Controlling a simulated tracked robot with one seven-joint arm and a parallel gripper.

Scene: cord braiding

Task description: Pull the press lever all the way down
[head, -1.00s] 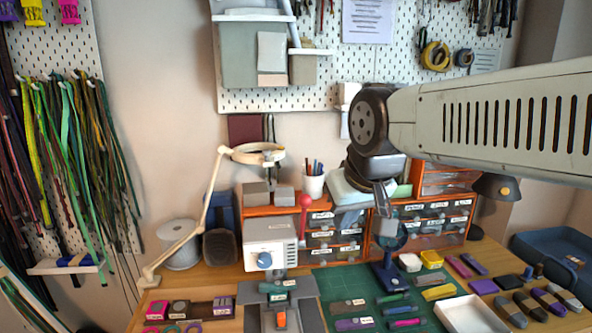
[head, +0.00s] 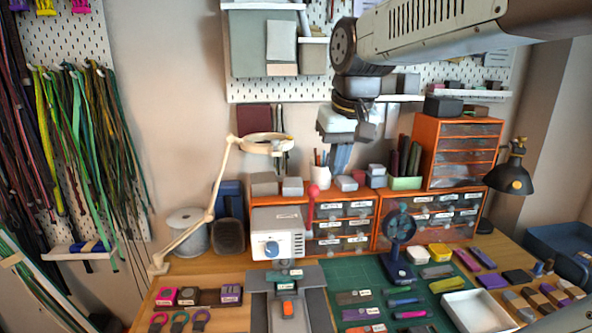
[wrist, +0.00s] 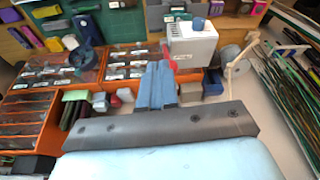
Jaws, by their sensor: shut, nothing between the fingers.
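The press is a white box (head: 277,235) with a blue knob, standing at the back of the bench above a grey base (head: 258,300). Its red lever (head: 313,205) stands upright at the press's right side, with a ball on top. My gripper (head: 341,166) is shut and empty, pointing down, above and a little right of the red ball in the head view. In the wrist view the shut blue-grey fingers (wrist: 160,68) overlap the view of the lever. Part of the red lever (wrist: 171,62) shows past their tips, beside the white press (wrist: 192,45). I cannot tell how far apart they are in depth.
Orange drawer units (head: 345,240) stand behind and right of the press. A jointed lamp (head: 213,205) stands at its left. A small blue fan (head: 399,240) and a white tray (head: 474,310) are to the right. Grey boxes (head: 265,184) sit on top of the drawers.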

